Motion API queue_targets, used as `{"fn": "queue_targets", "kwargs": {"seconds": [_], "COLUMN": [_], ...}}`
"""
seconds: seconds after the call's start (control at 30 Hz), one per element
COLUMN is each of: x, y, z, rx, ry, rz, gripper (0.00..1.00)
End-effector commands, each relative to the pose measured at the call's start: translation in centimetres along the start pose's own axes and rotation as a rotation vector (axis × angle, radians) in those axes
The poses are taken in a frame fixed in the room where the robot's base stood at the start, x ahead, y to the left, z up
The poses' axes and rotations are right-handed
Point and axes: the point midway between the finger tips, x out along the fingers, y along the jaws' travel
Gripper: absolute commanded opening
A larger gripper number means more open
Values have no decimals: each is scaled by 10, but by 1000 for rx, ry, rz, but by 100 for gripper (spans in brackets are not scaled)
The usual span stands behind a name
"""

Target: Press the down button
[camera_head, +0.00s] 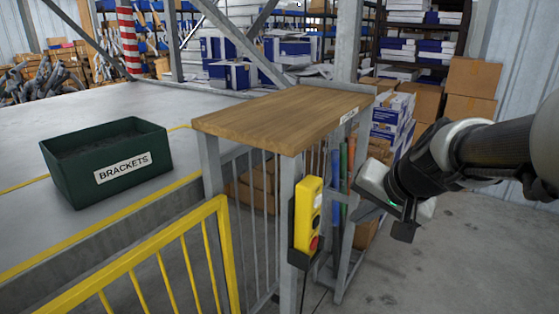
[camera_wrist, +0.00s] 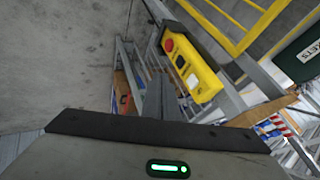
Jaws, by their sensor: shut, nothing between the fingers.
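A yellow control box (camera_head: 308,214) hangs upright on the side of a grey post under the wooden-topped stand. Its red button (camera_head: 314,243) is at the bottom. The box shows closer in the wrist view (camera_wrist: 203,80), with a red button (camera_wrist: 169,45), a black button (camera_wrist: 180,62) and a white button (camera_wrist: 190,80) in a row. Any arrow marks are too small to read, so I cannot tell which button is down. My gripper (camera_head: 366,192) is to the right of the box, apart from it. Its shut, empty fingers (camera_wrist: 158,96) show in the wrist view.
A yellow railing (camera_head: 150,258) stands left of the box. A wooden top (camera_head: 285,108) is above it. A green brackets bin (camera_head: 105,165) sits on the platform. Coloured tubes (camera_head: 343,175) stand in a rack behind my gripper. The floor at right is clear.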

Motion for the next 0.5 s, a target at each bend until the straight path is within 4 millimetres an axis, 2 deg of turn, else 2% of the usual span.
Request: {"fn": "queue_targets", "kwargs": {"seconds": [0.27, 0.37, 0.5], "x": [6, 19, 48], "y": [0, 0, 1], "z": [1, 2, 3], "rx": [-2, -2, -3], "ry": [-2, -5, -7], "rz": [1, 1, 2], "gripper": [0, 0, 0]}}
